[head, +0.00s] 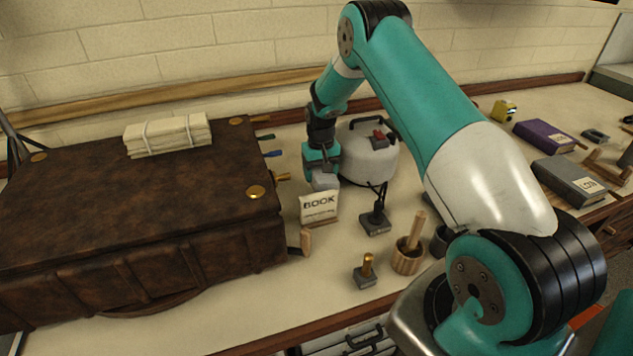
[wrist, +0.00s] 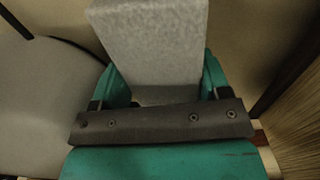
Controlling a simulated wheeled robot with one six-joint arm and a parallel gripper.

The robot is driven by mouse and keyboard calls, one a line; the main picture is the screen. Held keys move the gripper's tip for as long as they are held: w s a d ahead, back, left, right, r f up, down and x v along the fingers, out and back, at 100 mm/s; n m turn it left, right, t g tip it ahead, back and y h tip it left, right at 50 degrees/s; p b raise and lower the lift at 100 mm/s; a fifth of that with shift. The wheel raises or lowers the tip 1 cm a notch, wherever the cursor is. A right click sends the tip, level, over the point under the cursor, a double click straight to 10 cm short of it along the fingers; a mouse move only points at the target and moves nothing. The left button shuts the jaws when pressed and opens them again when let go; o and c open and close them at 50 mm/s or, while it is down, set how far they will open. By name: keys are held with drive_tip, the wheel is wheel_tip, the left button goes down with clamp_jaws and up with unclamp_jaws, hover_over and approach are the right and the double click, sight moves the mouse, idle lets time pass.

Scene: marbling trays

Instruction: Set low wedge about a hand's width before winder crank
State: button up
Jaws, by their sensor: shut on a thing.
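My gripper (head: 322,172) reaches down behind the small BOOK card, beside the white round canister. It is shut on a light grey block, which I take to be the low wedge (head: 325,183). In the wrist view the grey block (wrist: 150,45) fills the space between the two teal fingers (wrist: 160,88). The card hides what lies below the block, so I cannot tell whether it touches the table. I cannot tell for sure which thing is the winder crank.
A BOOK card (head: 319,207) stands just in front of my gripper. The white canister (head: 367,158) is close on its right, a brown case (head: 130,215) on its left. A black-stemmed stand (head: 376,222), wooden cup (head: 408,260) and brass-topped block (head: 366,274) stand nearer the front.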

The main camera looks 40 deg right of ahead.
drive_tip(key=shift+f+p, duration=0.3)
drive_tip(key=shift+f, duration=1.6)
drive_tip(key=shift+f, duration=0.25)
drive_tip(key=o, duration=1.1)
drive_tip(key=shift+r, duration=0.1)
drive_tip(key=shift+c, duration=0.2)
